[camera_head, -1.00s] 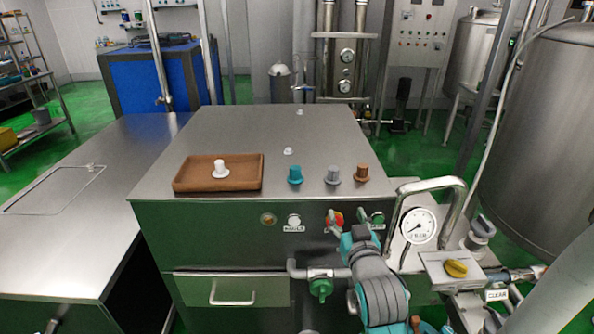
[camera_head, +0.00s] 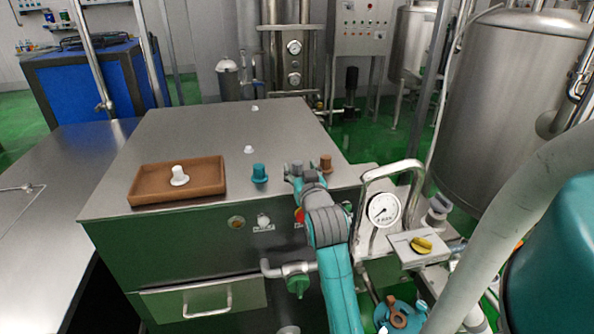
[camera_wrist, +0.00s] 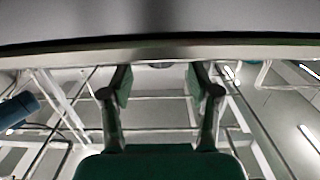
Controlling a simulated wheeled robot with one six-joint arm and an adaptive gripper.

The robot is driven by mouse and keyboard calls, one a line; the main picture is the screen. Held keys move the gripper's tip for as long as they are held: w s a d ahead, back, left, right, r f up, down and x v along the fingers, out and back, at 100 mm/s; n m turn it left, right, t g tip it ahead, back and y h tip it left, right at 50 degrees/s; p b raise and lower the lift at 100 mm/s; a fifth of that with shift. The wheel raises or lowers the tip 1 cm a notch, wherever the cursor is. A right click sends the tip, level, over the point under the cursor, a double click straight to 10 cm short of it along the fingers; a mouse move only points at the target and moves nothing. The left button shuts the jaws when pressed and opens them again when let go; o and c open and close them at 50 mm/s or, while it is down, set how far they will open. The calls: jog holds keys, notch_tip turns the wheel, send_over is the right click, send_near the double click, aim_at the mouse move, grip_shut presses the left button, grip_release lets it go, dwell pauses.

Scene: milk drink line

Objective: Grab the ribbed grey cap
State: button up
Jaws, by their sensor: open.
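The ribbed grey cap (camera_head: 297,166) stands on the steel cabinet top near its front edge, between a teal cap (camera_head: 259,173) and a brown cap (camera_head: 326,163). My gripper (camera_head: 304,175) is at the front edge, right by the grey cap, and partly hides its lower part. In the wrist view my gripper (camera_wrist: 161,88) has its two fingers spread apart with nothing held between them. The grey cap cannot be made out clearly there. Whether the fingers touch it or lie around it cannot be told.
A brown tray (camera_head: 143,190) holding a white cap (camera_head: 179,176) is at the left of the steel cabinet top (camera_head: 205,130). A small white cap (camera_head: 248,149) stands behind the teal one. A metal pipe loop with a pressure gauge (camera_head: 384,210) rises right of my arm.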

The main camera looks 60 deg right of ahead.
aim_at(298, 165)
jog(key=shift+x, duration=1.9)
jog(key=shift+a, duration=0.1)
grip_shut()
